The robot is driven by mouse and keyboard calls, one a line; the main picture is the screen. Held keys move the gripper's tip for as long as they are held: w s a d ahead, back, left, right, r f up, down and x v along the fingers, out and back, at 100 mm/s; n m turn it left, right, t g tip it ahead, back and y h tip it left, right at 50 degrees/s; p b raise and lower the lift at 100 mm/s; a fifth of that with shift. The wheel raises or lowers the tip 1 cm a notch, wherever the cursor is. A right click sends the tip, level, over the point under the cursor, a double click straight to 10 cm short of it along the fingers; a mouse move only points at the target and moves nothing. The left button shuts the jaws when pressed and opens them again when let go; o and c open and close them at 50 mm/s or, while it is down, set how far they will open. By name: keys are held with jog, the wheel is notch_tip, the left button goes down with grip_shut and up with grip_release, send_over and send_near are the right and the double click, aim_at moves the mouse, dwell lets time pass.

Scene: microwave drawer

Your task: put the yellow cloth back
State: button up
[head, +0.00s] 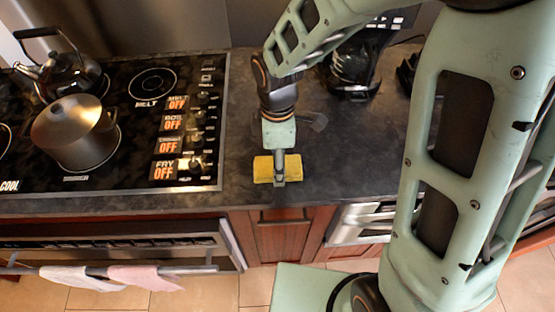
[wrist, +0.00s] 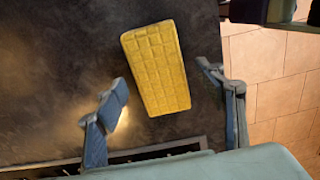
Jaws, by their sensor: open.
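The yellow cloth (head: 263,168) lies on the dark countertop near its front edge, right of the cooktop. In the wrist view the cloth (wrist: 157,68) is a flat rectangle with a quilted grid pattern, slightly tilted. My gripper (head: 280,181) is over the cloth in the head view and covers part of it. In the wrist view my gripper (wrist: 165,92) is open, with one finger on each side of the cloth's near part. The fingers appear apart from the cloth; the height above it is hard to tell.
A black cooktop (head: 140,130) with a steel pot (head: 75,132) and a kettle (head: 62,75) is at the left. A coffee maker (head: 352,68) stands at the back right. Two towels (head: 143,277) hang on the oven handle. The countertop (head: 330,150) right of the cloth is clear.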

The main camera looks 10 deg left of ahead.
notch_tip(320, 180, up, 12)
jog(key=shift+f, duration=0.15)
dwell(0.3)
